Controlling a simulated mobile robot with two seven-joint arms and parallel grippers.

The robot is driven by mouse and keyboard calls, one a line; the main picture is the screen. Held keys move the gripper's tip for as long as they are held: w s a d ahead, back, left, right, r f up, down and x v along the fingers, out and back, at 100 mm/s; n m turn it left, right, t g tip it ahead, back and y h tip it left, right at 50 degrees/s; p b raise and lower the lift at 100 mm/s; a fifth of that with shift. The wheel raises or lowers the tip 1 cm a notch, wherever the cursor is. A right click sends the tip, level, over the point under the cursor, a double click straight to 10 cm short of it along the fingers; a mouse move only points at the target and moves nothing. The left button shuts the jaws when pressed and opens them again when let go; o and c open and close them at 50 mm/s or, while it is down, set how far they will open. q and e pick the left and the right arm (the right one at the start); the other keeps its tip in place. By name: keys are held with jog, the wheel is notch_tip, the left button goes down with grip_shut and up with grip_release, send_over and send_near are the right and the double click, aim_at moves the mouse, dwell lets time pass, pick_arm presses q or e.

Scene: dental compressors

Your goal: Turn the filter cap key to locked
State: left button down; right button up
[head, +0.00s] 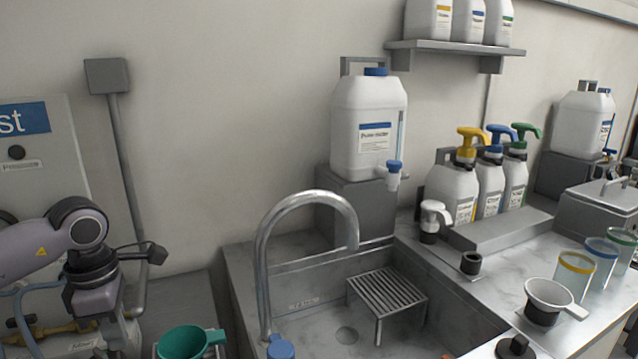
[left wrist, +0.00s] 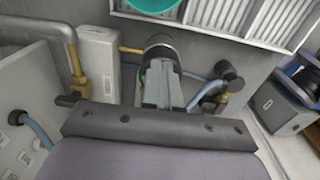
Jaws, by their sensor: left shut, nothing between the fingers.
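My left gripper (head: 112,340) hangs down at the lower left of the head view, over the pipework beside the wall panel. In the left wrist view its fingers (left wrist: 161,85) are together and empty. They point at a dark, round-topped fitting (left wrist: 159,42), which they partly cover. This fitting may be the filter cap, but I cannot make out a key or a locked mark on it. A sliver of green shows beside the fingers. I cannot tell whether the fingertips touch the fitting. My right gripper is in neither view.
Brass pipe (left wrist: 105,75) and blue hoses (left wrist: 205,92) run close around the fingers. A green funnel-like cup (head: 183,343) stands right of my gripper. The sink with its curved tap (head: 262,250) lies further right. A wall panel (head: 50,150) stands behind my arm.

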pick_arm(q)
jog(key=shift+f, duration=0.3)
jog(key=shift+s+a, duration=0.4)
jog(key=shift+a, duration=0.05)
dwell(1.1)
jog(key=shift+s+d, duration=0.2)
jog(key=shift+s, duration=0.15)
dwell(0.4)
jog(key=shift+d, duration=0.15)
jog(key=shift+w+d, duration=0.15)
jog(key=shift+d, duration=0.1)
notch_tip(320, 180, up, 6)
jog(key=p, duration=0.4)
jog(key=shift+p, duration=0.35)
